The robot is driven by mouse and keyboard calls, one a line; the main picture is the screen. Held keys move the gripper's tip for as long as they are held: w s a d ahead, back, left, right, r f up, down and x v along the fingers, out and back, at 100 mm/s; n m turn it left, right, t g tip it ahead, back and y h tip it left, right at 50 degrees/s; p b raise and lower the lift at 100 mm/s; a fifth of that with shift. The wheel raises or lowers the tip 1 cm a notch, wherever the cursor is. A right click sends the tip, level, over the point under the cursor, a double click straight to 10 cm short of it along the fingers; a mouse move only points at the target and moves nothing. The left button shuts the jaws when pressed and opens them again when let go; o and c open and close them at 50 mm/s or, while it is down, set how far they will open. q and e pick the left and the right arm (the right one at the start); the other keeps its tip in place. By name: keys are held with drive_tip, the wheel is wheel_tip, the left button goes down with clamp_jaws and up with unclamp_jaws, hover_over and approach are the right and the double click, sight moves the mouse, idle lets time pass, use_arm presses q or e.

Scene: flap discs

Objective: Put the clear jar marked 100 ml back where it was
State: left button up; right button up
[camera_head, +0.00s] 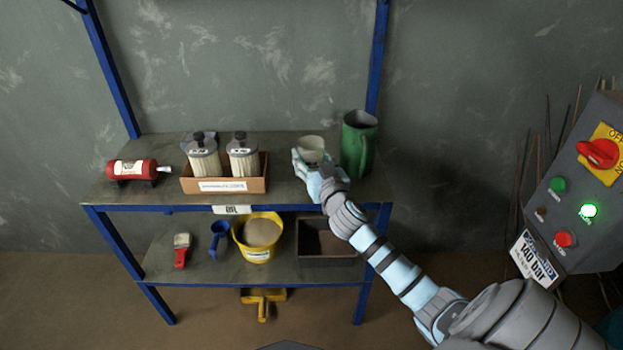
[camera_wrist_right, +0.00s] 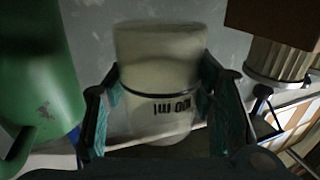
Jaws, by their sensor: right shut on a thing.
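The pale jar (camera_head: 311,146) is on the upper shelf side of the rack, between the wooden tray and the green jug. In the right wrist view the jar (camera_wrist_right: 160,60) fills the middle, and the print "100 ml" on it appears upside down. My right gripper (camera_head: 313,165) is shut on the jar, with a finger on each side of it in the right wrist view (camera_wrist_right: 158,108). I cannot tell whether the jar touches the shelf (camera_head: 285,190). My left gripper is not in view.
The green jug (camera_head: 357,146) stands close to the right of the jar. The wooden tray (camera_head: 225,186) with two lidded filter jars is to the left. A red cylinder (camera_head: 132,169) lies farther left. The lower shelf holds a yellow bucket (camera_head: 258,250) and a dark bin (camera_head: 325,262).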

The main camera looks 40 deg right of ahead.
sight(312, 170)
wheel_tip(312, 170, down, 4)
drive_tip(key=shift+a+r+b, duration=0.1)
drive_tip(key=shift+r+b, duration=0.05)
drive_tip(key=shift+b, duration=0.75)
drive_tip(key=o, duration=1.2)
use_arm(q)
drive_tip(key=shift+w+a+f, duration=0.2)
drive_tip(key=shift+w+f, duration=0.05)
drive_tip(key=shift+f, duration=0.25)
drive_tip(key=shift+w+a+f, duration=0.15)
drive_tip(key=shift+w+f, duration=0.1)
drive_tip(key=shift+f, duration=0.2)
use_arm(e)
drive_tip(key=shift+o, duration=0.2)
